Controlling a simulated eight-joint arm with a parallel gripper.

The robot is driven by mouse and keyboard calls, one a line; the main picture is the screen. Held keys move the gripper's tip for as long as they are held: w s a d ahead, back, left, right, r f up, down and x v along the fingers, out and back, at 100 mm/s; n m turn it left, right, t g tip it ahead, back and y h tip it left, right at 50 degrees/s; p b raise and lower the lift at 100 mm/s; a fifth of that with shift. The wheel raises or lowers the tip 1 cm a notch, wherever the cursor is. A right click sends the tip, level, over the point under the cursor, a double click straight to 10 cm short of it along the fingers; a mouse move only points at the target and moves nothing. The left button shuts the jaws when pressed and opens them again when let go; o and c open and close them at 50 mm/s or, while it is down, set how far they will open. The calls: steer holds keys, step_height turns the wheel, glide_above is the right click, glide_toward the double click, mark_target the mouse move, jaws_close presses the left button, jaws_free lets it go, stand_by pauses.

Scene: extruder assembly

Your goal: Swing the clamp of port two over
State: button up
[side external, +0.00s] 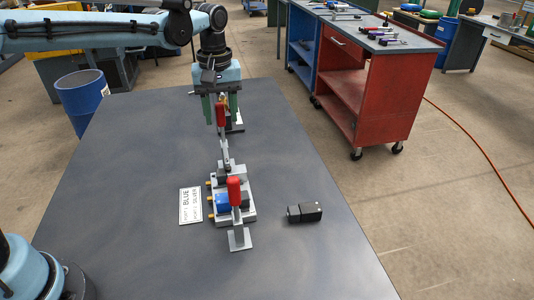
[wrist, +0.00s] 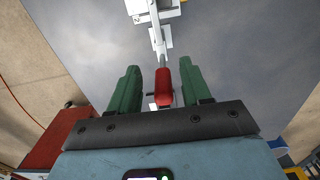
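Two red-handled clamps show in the side view. The near clamp's handle (side external: 234,190) stands upright beside the blue block. The far clamp's handle (side external: 220,115) stands between the green fingers of my gripper (side external: 220,107), at the fixture's far end. In the wrist view, this red handle (wrist: 162,88) lies between the two fingers of my gripper (wrist: 160,85), closer to the right one. A gap shows on the left, so my gripper is open.
A card (side external: 190,205) with the words blue and silver lies left of the fixture. A dark motor-like part (side external: 304,212) lies to its right. The grey table (side external: 290,160) is otherwise clear. A red cart (side external: 370,80) and a blue bin (side external: 82,100) stand beyond the edges.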

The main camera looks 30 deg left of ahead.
steer(key=shift+r, duration=0.15)
step_height(320, 180, up, 7)
stand_by(0.7)
steer(key=shift+s+r, duration=0.5)
steer(key=shift+r, duration=3.15)
steer(key=s+a+f+m+t, duration=0.3)
steer(key=s+f+m+t, duration=0.4)
steer(key=s+f, duration=0.8)
steer(key=shift+s+m, duration=0.5)
steer(key=shift+m, duration=0.5)
